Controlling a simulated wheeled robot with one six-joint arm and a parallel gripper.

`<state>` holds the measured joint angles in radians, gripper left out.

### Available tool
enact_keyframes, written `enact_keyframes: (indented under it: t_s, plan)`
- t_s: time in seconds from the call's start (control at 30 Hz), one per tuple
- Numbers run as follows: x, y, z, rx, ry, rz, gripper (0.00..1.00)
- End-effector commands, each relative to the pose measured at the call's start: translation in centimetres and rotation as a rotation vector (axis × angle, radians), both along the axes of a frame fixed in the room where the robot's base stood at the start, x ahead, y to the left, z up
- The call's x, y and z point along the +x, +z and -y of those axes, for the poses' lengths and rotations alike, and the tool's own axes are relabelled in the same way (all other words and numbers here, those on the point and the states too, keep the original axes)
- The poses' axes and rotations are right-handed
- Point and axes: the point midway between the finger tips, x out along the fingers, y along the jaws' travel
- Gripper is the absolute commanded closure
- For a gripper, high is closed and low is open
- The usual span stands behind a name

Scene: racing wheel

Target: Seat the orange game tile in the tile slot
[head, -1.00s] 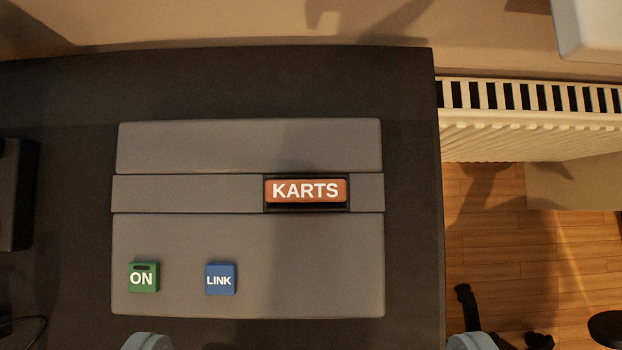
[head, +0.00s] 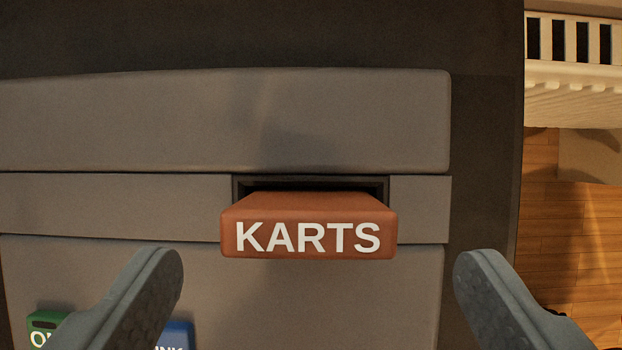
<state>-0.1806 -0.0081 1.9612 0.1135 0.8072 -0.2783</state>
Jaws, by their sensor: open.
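The orange game tile (head: 308,226), lettered KARTS, stands in the tile slot (head: 310,184) of the grey console. Its lower end is inside the slot and its labelled top sticks up toward the camera. A dark gap shows along the slot's far edge; how deep the tile sits is hidden. My gripper (head: 318,270) is open and empty. Its two grey fingers are wide apart, one to the left of the tile and one to the right, both a little nearer the bottom of the picture and not touching it.
The grey console (head: 200,115) lies on a dark table (head: 250,35). Past the table's right edge are a white radiator (head: 575,65) and wooden floor.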

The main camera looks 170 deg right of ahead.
Motion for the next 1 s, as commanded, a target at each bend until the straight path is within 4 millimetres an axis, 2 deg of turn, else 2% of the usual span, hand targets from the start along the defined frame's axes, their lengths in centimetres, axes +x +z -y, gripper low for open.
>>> enact_keyframes:
  t_s: [0.17, 0.43, 0.7, 0.77, 0.97, 1.0]
  plan:
    - [0.3, -1.1, -0.3, 0.0, 0.0, -0.003, 0.16]
    - [1.4, -4.3, -1.0, 0.0, 0.0, -0.002, 0.16]
    - [1.7, -4.8, -1.1, 0.0, 0.0, 0.001, 0.16]
    - [1.7, -4.8, -1.1, 0.0, 0.0, 0.0, 0.24]
    - [1.7, -4.8, -1.1, 0.0, 0.0, 0.0, 0.64]
    - [1.7, -4.8, -1.1, 0.0, 0.0, 0.0, 0.65]
